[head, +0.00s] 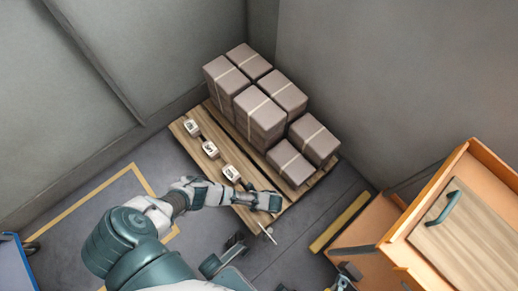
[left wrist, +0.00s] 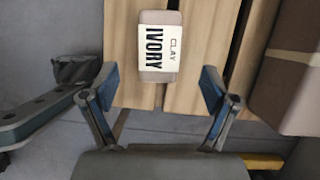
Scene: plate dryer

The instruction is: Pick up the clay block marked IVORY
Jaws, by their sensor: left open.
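The clay block marked IVORY (left wrist: 159,47) is a small grey-brown block with a white label on top, lying on pallet slats in the left wrist view. In the head view, three small labelled blocks lie in a row along the pallet's left side; their marks are too small to read. The one nearest my left gripper (head: 266,203) appears to be the IVORY block (head: 231,173). In the left wrist view my left gripper (left wrist: 153,95) is open and empty, its fingers spread, with the block beyond the fingertips and between their lines.
The wooden pallet (head: 245,215) carries several tall strapped brown stacks (head: 262,115) behind the small blocks. One stack (left wrist: 300,80) stands close on the right in the left wrist view. Grey walls rise behind. A wooden cabinet (head: 470,235) with a teal handle is at the right.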

